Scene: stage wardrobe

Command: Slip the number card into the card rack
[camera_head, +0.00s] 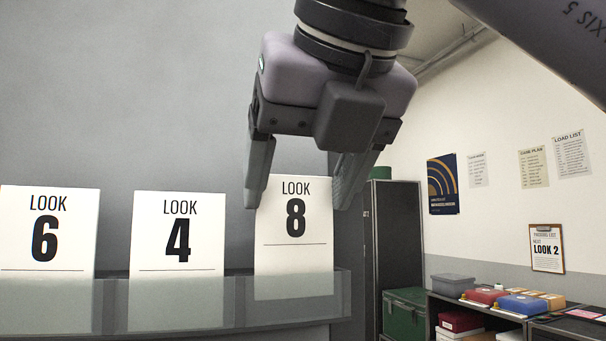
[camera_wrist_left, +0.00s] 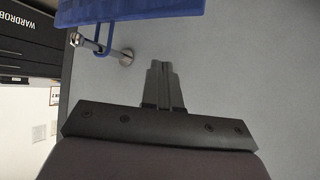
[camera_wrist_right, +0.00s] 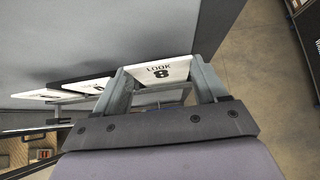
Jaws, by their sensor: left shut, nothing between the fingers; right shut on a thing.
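In the head view, the white number card "LOOK 8" (camera_head: 294,225) stands upright, with its lower part behind the translucent front of the grey card rack (camera_head: 240,300). My right gripper (camera_head: 304,188) comes from above and is shut on the card by its side edges. In the right wrist view, the card (camera_wrist_right: 160,71) sits between the two fingers. Whether its bottom edge rests on the rack floor, I cannot tell. My left gripper (camera_wrist_left: 163,72) is shut and empty in the left wrist view, pointing along a grey wall; it is not in the head view.
Cards "LOOK 6" (camera_head: 46,230) and "LOOK 4" (camera_head: 178,232) stand in the rack to the left. A blue object (camera_wrist_left: 130,10) hangs by a loop at a metal hook (camera_wrist_left: 105,50) near my left fingers. A shelf with boxes (camera_head: 475,320) is at the right.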

